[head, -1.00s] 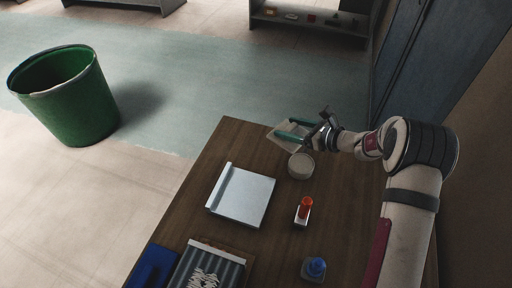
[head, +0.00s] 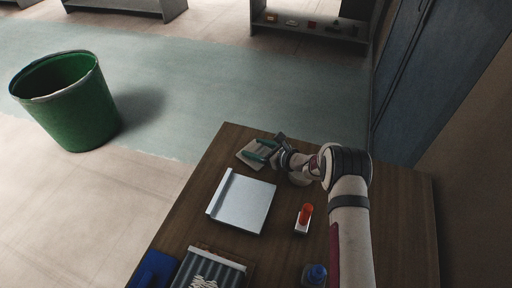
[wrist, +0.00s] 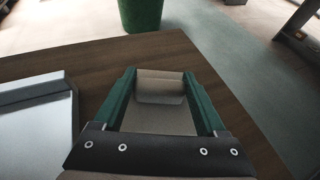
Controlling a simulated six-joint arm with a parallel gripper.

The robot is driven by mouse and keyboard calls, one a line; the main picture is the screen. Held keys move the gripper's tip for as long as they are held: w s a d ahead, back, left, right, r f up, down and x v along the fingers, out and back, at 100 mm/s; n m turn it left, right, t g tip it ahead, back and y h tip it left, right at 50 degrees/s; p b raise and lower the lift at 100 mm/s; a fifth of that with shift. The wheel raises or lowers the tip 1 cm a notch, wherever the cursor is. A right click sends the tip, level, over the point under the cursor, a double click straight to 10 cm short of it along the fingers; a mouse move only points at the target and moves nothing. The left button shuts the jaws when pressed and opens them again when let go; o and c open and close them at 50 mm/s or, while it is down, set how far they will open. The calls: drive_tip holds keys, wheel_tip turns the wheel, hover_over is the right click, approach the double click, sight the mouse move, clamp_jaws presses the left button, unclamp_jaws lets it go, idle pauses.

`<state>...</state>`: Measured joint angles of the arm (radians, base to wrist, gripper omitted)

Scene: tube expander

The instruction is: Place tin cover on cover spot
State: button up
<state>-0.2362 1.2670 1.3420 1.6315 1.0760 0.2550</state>
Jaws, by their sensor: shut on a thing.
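My gripper (head: 262,150) is shut on a pale grey plate, which looks like the tin cover (head: 249,153), at the far left corner of the table. In the wrist view, the cover (wrist: 158,118) lies between the two green fingers of my gripper (wrist: 160,85) and has a bent lip at its far end. In the head view it sits low over the table; I cannot tell whether it touches the wood. No marked cover spot can be made out.
A silver tray-like piece (head: 243,203) lies on the wooden table (head: 222,258) nearer the camera. A red-topped item (head: 305,214), a blue item (head: 316,274) and a dark ridged box (head: 210,268) stand nearby. A green bin (head: 75,115) is on the floor.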

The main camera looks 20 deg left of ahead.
drive_tip(key=o, duration=1.3)
drive_tip(key=shift+c, duration=0.2)
drive_tip(key=shift+r, duration=0.1)
drive_tip(key=v, duration=1.2)
drive_tip(key=shift+r, duration=0.1)
drive_tip(key=s+d+r+n+g+h, duration=0.2)
drive_tip(key=s+r+n+g, duration=0.3)
drive_tip(key=s+r+n, duration=0.8)
drive_tip(key=s+d+r+n+h, duration=0.1)
drive_tip(key=s+d+n+h, duration=0.1)
drive_tip(key=s+d+h, duration=0.2)
drive_tip(key=s+d+r+n+h, duration=0.2)
drive_tip(key=s+d+h, duration=0.2)
drive_tip(key=s+d, duration=0.6)
drive_tip(key=s, duration=0.9)
drive_tip(key=shift+d+h, duration=0.2)
drive_tip(key=shift+h, duration=0.1)
